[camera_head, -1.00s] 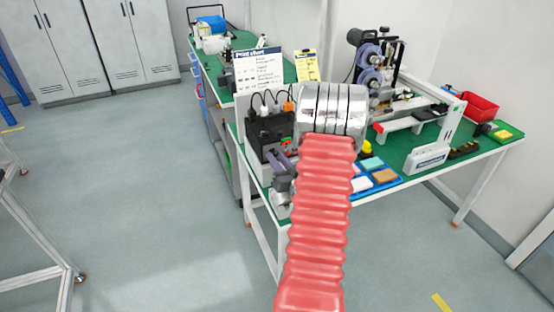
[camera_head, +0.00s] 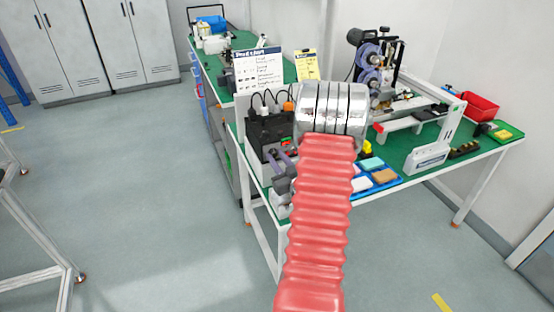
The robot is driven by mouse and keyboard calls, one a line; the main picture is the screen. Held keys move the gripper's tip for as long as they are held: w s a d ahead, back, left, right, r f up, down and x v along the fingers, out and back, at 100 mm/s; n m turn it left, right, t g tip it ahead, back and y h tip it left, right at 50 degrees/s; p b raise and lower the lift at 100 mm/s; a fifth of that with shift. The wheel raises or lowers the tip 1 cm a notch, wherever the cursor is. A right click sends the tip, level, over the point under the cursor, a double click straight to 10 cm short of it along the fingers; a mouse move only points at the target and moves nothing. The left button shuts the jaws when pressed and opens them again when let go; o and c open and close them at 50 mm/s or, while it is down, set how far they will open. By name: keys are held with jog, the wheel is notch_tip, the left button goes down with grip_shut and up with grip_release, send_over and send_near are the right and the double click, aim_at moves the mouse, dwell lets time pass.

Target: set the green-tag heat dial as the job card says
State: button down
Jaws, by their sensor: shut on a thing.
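A black control box (camera_head: 268,127) with plugged-in cables stands at the near left corner of the green-topped bench. A small red lit display shows on its front. My gripper (camera_head: 276,155) is at the box's lower front, with its grey-purple fingers reaching to that face. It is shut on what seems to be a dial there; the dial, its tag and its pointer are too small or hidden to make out. A white chart (camera_head: 258,72) and a yellow card (camera_head: 306,65) stand behind the box; their small writing is not readable.
My red ribbed arm cover and silver joint hide part of the bench. A blue tray (camera_head: 378,185) with coloured pads, a white label stand (camera_head: 427,158), a spool machine (camera_head: 375,70) and a red bin (camera_head: 480,106) stand to the right. The floor at left is clear.

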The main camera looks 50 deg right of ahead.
jog(key=c, duration=1.5)
grip_release()
jog(key=v, duration=1.3)
jog(key=shift+s+a, duration=0.2)
jog(key=shift+s, duration=0.15)
jog(key=shift+w, duration=0.15)
